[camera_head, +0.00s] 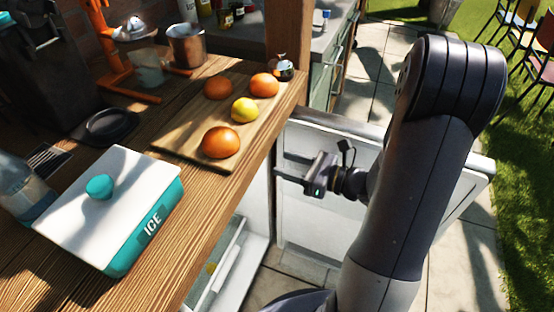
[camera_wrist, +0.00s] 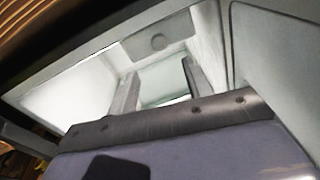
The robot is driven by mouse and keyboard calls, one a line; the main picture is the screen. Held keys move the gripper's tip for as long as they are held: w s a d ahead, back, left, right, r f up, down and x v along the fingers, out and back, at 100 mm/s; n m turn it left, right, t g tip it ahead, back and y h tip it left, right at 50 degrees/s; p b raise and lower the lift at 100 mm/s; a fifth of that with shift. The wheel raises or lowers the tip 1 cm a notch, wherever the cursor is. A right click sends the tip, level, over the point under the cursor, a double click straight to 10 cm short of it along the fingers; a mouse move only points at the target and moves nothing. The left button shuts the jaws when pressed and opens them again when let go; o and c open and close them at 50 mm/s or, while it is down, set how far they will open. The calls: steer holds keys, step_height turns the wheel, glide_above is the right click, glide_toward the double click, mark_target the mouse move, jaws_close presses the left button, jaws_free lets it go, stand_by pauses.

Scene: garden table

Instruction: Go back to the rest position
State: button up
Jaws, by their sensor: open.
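My gripper (camera_head: 282,165) is open and empty. In the head view it points left, beside the wooden counter's right edge and in front of the open white door (camera_head: 310,231) of a cabinet or fridge under the counter. In the wrist view both fingers of my gripper (camera_wrist: 158,84) stand apart with nothing between them. Behind them is the lit white inside of the compartment (camera_wrist: 70,90). I cannot tell how far the fingertips are from it.
The wooden counter (camera_head: 75,285) holds a teal-and-white ice box (camera_head: 135,190), a cutting board (camera_head: 178,140) with several oranges and a lemon (camera_head: 245,109), and an orange press (camera_head: 110,55). A wooden post (camera_head: 288,35) rises behind. Paving (camera_head: 385,45) and grass (camera_head: 515,150) lie right.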

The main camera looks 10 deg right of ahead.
steer(key=shift+s+d, duration=0.25)
steer(key=shift+d, duration=0.05)
steer(key=shift+w+a, duration=0.1)
steer(key=shift+a, duration=0.05)
steer(key=r+b+x, duration=0.1)
steer(key=x, duration=0.9)
steer(key=shift+w+a+f, duration=0.2)
steer(key=shift+f, duration=0.25)
steer(key=shift+d, duration=0.1)
